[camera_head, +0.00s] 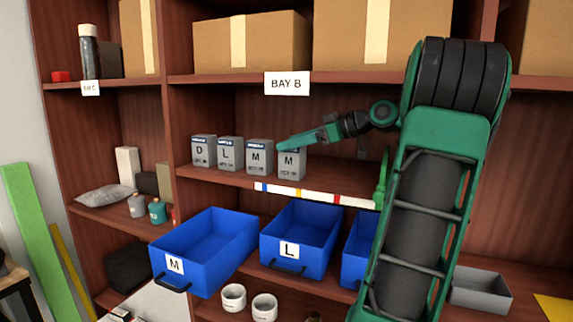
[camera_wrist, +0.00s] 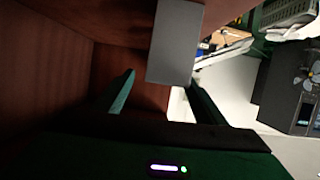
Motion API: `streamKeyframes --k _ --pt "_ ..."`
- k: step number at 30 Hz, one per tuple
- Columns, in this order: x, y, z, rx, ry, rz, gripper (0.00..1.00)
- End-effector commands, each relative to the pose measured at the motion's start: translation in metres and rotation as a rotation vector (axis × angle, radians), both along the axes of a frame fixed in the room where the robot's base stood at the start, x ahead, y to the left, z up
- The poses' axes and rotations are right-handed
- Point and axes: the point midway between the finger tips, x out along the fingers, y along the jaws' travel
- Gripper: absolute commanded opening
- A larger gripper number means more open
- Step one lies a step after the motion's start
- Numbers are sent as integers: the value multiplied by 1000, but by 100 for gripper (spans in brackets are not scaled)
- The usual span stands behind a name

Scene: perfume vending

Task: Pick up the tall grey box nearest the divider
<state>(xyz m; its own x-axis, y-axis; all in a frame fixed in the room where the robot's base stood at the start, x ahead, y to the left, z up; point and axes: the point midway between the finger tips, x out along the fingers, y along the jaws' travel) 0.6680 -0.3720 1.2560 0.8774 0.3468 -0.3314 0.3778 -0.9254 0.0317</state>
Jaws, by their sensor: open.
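Several grey boxes stand upright in a row on the middle shelf in the head view: one marked D (camera_head: 203,151) by the left upright divider (camera_head: 166,120), one marked L (camera_head: 230,154), and two marked M, one third in the row (camera_head: 260,157) and one at the right end (camera_head: 291,164). My gripper (camera_head: 281,147) reaches in from the right, at the top of the right-end M box. In the wrist view, my gripper (camera_wrist: 160,80) is open, with a plain grey box face (camera_wrist: 175,42) ahead between its fingertips. I cannot tell contact.
A shelf edge with a coloured strip (camera_head: 315,195) runs below the boxes. Blue bins (camera_head: 215,258) stand on the shelf beneath. Cardboard boxes (camera_head: 252,42) fill the shelf above, over the BAY B sign (camera_head: 287,83). The shelf right of the grey boxes is partly hidden by my arm.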

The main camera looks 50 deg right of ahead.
Motion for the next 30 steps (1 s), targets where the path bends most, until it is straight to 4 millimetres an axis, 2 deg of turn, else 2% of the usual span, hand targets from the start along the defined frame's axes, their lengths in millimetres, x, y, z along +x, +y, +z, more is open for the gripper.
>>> streamKeyframes --k 6,10,30 --pt "-17 -3 -7 7 46 -18 65" --pt "-20 -2 -10 9 63 -22 65" --pt "37 28 -45 9 64 -16 65"
